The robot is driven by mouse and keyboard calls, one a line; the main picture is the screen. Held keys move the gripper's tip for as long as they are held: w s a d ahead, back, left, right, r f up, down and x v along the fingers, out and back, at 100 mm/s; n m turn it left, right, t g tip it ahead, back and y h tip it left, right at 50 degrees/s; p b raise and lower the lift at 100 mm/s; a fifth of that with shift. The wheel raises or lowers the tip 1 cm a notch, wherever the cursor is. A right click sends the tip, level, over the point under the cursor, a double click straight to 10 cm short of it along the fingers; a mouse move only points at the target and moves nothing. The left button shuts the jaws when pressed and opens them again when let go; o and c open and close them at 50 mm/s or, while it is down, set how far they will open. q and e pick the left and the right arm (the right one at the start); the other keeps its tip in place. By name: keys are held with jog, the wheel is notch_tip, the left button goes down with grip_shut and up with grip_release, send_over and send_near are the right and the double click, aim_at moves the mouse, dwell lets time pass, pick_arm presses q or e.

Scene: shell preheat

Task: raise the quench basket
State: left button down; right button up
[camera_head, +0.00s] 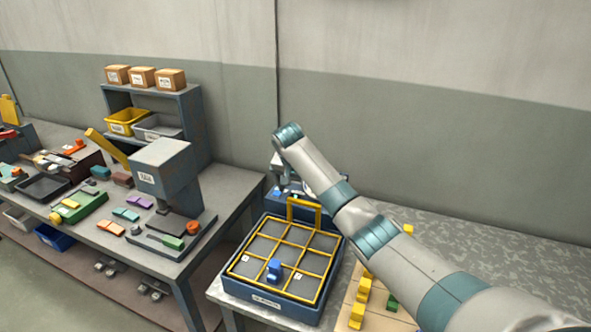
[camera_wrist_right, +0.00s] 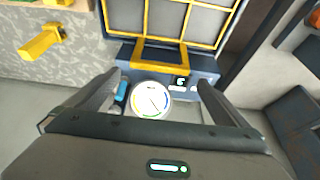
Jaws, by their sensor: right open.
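The quench basket is a yellow grid frame (camera_head: 282,244) sitting in a dark blue tank (camera_head: 265,309) on the right-hand table. A blue piece (camera_head: 274,270) and small white tags are in its cells. Its yellow handle (camera_head: 304,212) stands at the far edge; it also shows in the right wrist view (camera_wrist_right: 160,53). My right gripper (camera_head: 288,189) is just beyond the handle, its jaws partly hidden by the arm. In the right wrist view the gripper (camera_wrist_right: 159,82) is open and empty, its fingers apart short of the handle. My left gripper is not in view.
A round white gauge (camera_wrist_right: 151,98) and a small lit display (camera_wrist_right: 181,84) show near the jaws. Yellow and green blocks (camera_head: 362,290) lie right of the tank. A crowded workbench with a grey press-like machine (camera_head: 163,165) stands left.

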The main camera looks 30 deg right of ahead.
jog(key=p+v, duration=0.1)
jog(key=v, duration=1.1)
jog(key=shift+r+p, duration=0.35)
jog(key=shift+r, duration=0.05)
jog(key=shift+a, duration=0.1)
